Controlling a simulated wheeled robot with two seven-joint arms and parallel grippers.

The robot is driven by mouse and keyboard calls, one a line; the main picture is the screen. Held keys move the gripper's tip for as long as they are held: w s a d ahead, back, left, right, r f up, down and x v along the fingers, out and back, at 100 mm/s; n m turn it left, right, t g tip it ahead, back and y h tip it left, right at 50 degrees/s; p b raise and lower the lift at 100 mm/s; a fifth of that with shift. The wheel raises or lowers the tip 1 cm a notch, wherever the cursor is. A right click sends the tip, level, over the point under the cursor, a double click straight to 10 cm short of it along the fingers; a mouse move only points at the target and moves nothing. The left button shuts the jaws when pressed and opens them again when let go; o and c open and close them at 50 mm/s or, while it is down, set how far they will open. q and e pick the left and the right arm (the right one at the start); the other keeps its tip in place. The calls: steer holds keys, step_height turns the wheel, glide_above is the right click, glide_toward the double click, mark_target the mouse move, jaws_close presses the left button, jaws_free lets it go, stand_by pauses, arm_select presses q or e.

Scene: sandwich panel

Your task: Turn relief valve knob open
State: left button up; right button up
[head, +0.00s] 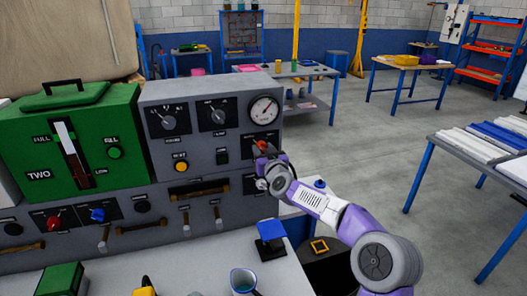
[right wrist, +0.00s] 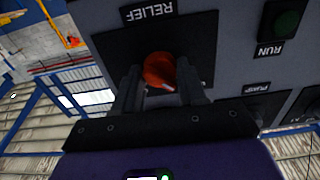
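The relief valve knob (right wrist: 159,70) is red with a pale pointer mark, on a dark plate under an upside-down RELIEF label (right wrist: 148,11) in the right wrist view. My right gripper (right wrist: 160,84) has its two dark fingers on either side of the knob, closed in close against it. In the head view the red knob (head: 263,146) shows partly, on the grey panel (head: 195,120) below the gauge, with my right gripper (head: 262,163) in front of it. The gripper hides part of the knob there. My left gripper is not in view.
A green unit (head: 75,145) stands left of the grey panel. A lower row holds handles and knobs. A dial gauge (head: 264,110) is above the relief knob. Open floor lies to the right.

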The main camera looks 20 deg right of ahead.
steer(key=c, duration=0.3)
steer(key=m+b, duration=0.2)
steer(key=m, duration=0.1)
steer(key=shift+m, duration=0.4)
steer(key=m+b, duration=0.2)
steer(key=m, duration=0.2)
steer(key=shift+f+m, duration=0.1)
steer(key=shift+m, duration=0.2)
steer(key=m+b, duration=0.1)
steer(key=m, duration=0.3)
steer(key=shift+m, duration=0.3)
steer(key=shift+m+b, duration=0.85)
steer(key=shift+m, duration=1.65)
